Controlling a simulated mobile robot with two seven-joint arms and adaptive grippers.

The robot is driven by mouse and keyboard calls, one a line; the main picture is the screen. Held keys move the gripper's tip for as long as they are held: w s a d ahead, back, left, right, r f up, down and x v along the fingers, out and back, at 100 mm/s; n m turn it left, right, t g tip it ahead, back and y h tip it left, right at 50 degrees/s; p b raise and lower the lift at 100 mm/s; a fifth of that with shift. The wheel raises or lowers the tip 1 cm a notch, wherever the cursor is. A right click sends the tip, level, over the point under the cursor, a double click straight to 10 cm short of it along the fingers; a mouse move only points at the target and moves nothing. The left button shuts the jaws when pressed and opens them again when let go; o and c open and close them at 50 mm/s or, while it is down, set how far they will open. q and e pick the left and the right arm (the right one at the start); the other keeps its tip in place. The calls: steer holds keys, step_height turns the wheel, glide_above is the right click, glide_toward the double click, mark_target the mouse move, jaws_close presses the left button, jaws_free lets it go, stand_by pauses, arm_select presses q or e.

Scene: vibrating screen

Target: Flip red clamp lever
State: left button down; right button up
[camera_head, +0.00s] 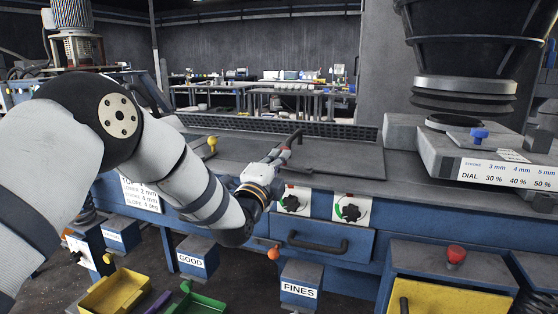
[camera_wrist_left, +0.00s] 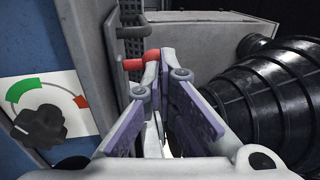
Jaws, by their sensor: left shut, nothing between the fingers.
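The red clamp lever (camera_wrist_left: 134,65) shows in the left wrist view as a bent red rod in front of a grey plate. Part of it is hidden behind my left fingertips. In the head view a small bit of red (camera_head: 299,140) shows just beyond the fingertips. My left gripper (camera_head: 283,156) reaches over the machine's front edge, above the two dials. In the left wrist view the fingers (camera_wrist_left: 165,66) are shut with nothing between them. They are right at the lever; I cannot tell whether they touch it. My right gripper is not in view.
A blue drawer (camera_head: 318,243) with a dark handle and a red-green dial (camera_head: 351,208) lie below the gripper. A yellow ball knob (camera_head: 212,141) stands left. A large black hopper (camera_head: 467,45) hangs right. Yellow (camera_head: 115,292) and green (camera_head: 196,301) bins are at lower left.

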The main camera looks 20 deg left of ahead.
arm_select(q)
steer(key=shift+w+a+m+h, duration=0.1)
steer(key=shift+w+m+h, duration=0.15)
steer(key=shift+h, duration=0.25)
steer(key=shift+w+a+f+m+h, duration=0.1)
steer(key=shift+w+m+h, duration=0.1)
steer(key=shift+m+h, duration=0.4)
steer(key=m+h, duration=0.1)
steer(key=h, duration=0.1)
steer(key=w+m+g+h+b, duration=0.1)
steer(key=h, duration=0.1)
steer(key=shift+w+a+f, duration=0.15)
steer(key=shift+w+g, duration=0.2)
steer(key=shift+g, duration=0.1)
steer(key=shift+b+x, duration=0.5)
steer(key=shift+x, duration=0.55)
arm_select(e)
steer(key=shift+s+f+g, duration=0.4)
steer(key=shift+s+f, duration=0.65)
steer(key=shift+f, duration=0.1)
arm_select(q)
steer(key=shift+w+a, duration=0.2)
steer(key=shift+a, duration=0.1)
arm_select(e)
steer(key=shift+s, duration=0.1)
